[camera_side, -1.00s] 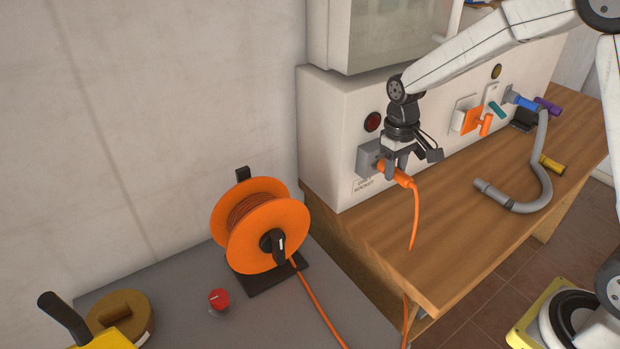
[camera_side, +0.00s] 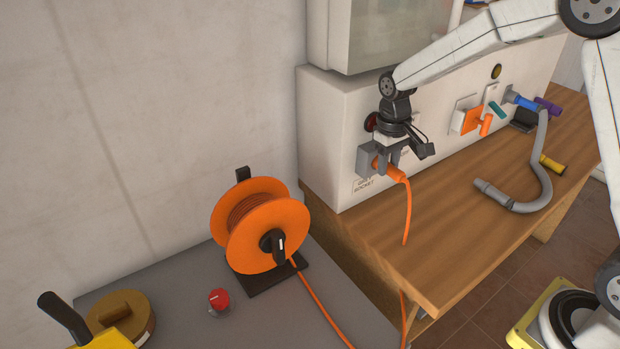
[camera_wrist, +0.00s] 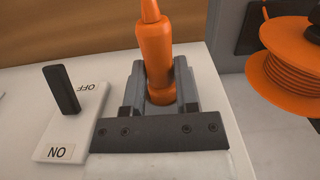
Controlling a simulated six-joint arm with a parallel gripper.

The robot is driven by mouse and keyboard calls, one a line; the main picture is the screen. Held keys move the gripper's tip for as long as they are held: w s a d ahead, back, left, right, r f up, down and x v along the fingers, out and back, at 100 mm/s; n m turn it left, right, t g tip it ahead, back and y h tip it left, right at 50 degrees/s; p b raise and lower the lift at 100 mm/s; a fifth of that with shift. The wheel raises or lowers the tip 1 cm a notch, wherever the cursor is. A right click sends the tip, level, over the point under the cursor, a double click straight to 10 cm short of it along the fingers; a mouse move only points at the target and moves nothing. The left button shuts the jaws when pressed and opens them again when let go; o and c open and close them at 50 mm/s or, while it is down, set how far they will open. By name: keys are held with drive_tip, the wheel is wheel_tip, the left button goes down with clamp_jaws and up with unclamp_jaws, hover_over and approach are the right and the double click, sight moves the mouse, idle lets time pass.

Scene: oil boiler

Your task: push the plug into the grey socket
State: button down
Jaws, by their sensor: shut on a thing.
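The orange plug (camera_side: 393,173) is on an orange cable and is held in my gripper (camera_side: 390,163) right at the grey socket (camera_side: 367,160). The socket is a grey box on the white boiler panel, above a small label. In the side view the plug's front is at the socket, partly hidden by the fingers. In the wrist view the plug (camera_wrist: 156,50) sits between the two grey fingers of my gripper (camera_wrist: 160,85). The socket opening is hidden there, so I cannot tell how deep the plug is.
The orange cable reel (camera_side: 260,224) stands on the grey surface, with a red knob (camera_side: 219,300) beside it. A grey hose (camera_side: 540,180) lies on the wooden bench (camera_side: 430,225). A black switch lever (camera_wrist: 61,90) on a white plate is close beside the gripper in the wrist view.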

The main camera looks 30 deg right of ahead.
drive_tip(key=shift+w, duration=0.3)
drive_tip(key=shift+c, duration=1.5)
unclamp_jaws()
drive_tip(key=shift+r, duration=0.1)
drive_tip(key=shift+w+r, duration=0.2)
drive_tip(key=shift+r, duration=3.65)
wheel_tip(320, 180, up, 10)
drive_tip(key=shift+w, duration=0.25)
drive_tip(key=shift+f, duration=0.15)
